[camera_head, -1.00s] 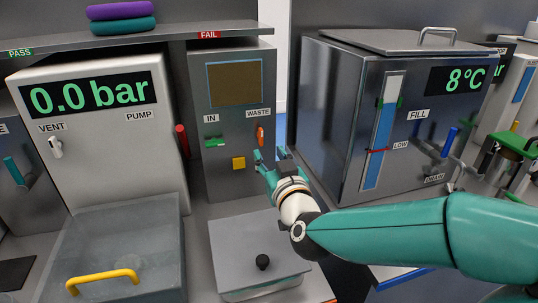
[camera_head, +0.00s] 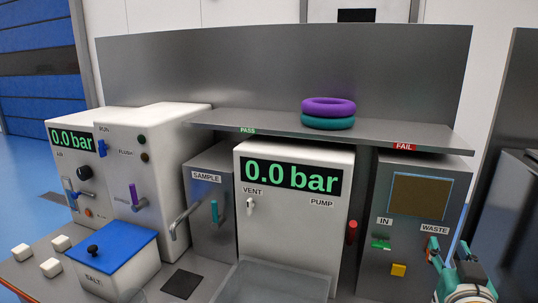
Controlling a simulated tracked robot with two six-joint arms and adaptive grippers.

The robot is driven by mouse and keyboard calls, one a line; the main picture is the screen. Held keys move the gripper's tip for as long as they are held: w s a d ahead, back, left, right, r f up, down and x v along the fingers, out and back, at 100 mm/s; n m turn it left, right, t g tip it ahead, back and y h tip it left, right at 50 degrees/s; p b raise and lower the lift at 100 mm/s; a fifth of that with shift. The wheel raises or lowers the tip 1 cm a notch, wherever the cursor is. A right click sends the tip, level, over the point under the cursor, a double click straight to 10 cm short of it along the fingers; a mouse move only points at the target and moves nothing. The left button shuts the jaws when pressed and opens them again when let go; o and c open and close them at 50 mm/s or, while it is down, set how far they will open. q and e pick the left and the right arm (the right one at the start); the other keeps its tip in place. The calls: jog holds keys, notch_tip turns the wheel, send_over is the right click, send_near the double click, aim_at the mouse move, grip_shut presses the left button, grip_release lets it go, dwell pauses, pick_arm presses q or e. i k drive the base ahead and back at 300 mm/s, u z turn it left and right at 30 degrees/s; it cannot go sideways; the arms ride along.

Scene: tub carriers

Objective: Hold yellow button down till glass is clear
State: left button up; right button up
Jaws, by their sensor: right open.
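My left gripper is not in view.
A white unit reading 0.0 bar (camera_head: 292,220) stands left of the cabinet, with a red lever (camera_head: 351,231) between them. A shelf (camera_head: 290,126) above bears purple and teal rings (camera_head: 328,112). A blue-lidded salt box (camera_head: 112,258) and white cubes (camera_head: 50,267) lie at left.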

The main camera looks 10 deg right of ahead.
aim_at(398, 270)
jog(key=k, duration=1)
